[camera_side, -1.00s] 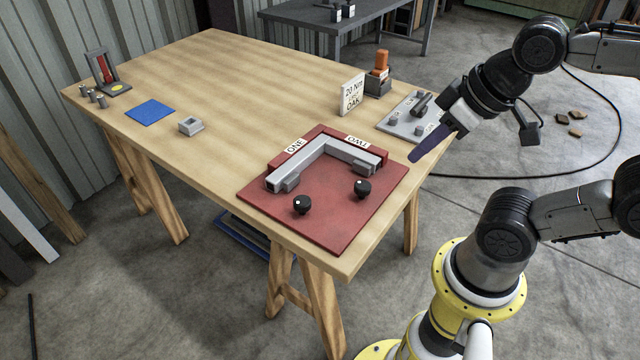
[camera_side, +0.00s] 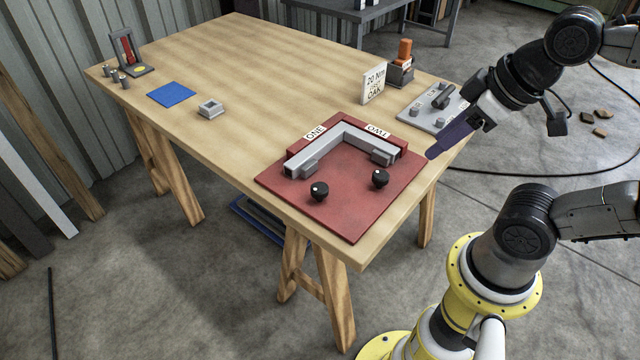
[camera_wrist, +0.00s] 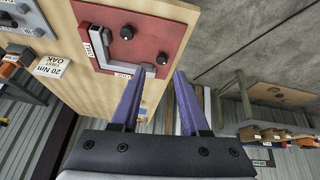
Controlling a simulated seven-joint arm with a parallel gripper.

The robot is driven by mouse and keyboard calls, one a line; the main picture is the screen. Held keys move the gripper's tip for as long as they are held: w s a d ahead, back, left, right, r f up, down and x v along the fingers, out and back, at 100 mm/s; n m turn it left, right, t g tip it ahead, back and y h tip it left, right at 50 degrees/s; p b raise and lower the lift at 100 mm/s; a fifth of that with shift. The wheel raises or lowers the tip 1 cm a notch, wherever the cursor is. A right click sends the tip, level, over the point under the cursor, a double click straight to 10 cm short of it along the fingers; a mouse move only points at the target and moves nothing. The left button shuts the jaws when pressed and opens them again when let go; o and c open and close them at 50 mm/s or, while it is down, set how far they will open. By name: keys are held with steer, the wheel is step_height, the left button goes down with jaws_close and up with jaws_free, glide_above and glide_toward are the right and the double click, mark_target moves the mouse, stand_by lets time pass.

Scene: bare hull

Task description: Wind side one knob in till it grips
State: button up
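A red board (camera_side: 352,218) lies at the table's near right corner, bearing a grey L-shaped piece (camera_side: 345,140). A label ONE (camera_side: 315,132) marks its left arm; another label (camera_side: 378,131), upside down, marks its right arm. Two black knobs stand on the board, a left knob (camera_side: 319,191) near the ONE arm's end and a right knob (camera_side: 380,178). In the wrist view they are at the top (camera_wrist: 127,32) and lower right (camera_wrist: 162,57). My gripper (camera_side: 434,153) is beside the board's right edge, touching neither knob. Its purple fingers (camera_wrist: 157,75) are apart and empty.
A grey plate with dark parts (camera_side: 432,112) lies beneath my wrist. A "20 Nm" sign (camera_side: 374,84) and an orange-topped device (camera_side: 402,68) stand behind. A small grey box (camera_side: 210,109), blue mat (camera_side: 171,94) and red-and-grey stand (camera_side: 128,52) are far left. The table's middle is clear.

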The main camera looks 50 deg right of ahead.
steer(key=o, duration=0.5)
steer(key=w+r+n, duration=0.1)
steer(key=w+n, duration=0.1)
steer(key=w+r+n, duration=0.1)
steer(key=w+r, duration=0.1)
steer(key=shift+r+n, duration=0.1)
steer(key=shift+n, duration=0.3)
steer(key=n+g, duration=0.5)
steer(key=n, duration=0.2)
glide_above(320, 187)
step_height(320, 187, down, 12)
steer(key=shift+g, duration=0.3)
step_height(320, 187, down, 14)
steer(key=shift+f, duration=0.1)
steer(key=shift+m, duration=0.3)
jaws_close()
